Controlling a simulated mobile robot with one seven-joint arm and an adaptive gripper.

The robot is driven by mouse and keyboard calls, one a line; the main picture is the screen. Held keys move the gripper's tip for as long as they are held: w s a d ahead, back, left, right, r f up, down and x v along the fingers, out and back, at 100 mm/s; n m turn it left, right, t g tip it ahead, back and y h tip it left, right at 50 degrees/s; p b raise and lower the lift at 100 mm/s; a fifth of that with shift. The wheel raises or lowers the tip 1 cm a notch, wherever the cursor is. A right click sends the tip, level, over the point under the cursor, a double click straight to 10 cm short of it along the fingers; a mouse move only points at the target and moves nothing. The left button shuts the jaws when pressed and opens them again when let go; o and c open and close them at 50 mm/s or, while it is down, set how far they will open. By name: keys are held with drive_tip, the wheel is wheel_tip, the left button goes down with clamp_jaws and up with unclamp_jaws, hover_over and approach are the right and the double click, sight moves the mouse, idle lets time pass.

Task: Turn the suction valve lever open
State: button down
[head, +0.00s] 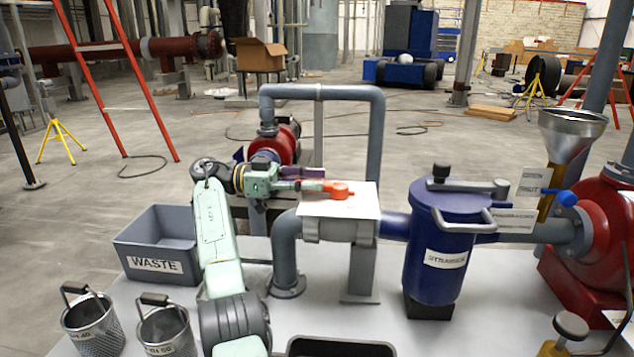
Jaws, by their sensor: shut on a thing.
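The suction valve lever appears to be the orange-red handle (338,190) above a white plate (350,205) on the grey pipe left of the strainer. Its round hub is over the plate and its arm points left. My gripper (311,186) comes in from the left and is shut on the arm of the lever. The fingertips cover part of the lever.
A blue strainer (440,257) stands right of the valve. A tall grey pipe (374,140) rises behind it. A second, blue-handled valve (566,198) and a funnel (570,130) are at right. A grey waste bin (160,262) and two mesh baskets stand at left.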

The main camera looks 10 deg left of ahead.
drive_tip(key=c, duration=1.4)
unclamp_jaws()
wheel_tip(320, 180, up, 10)
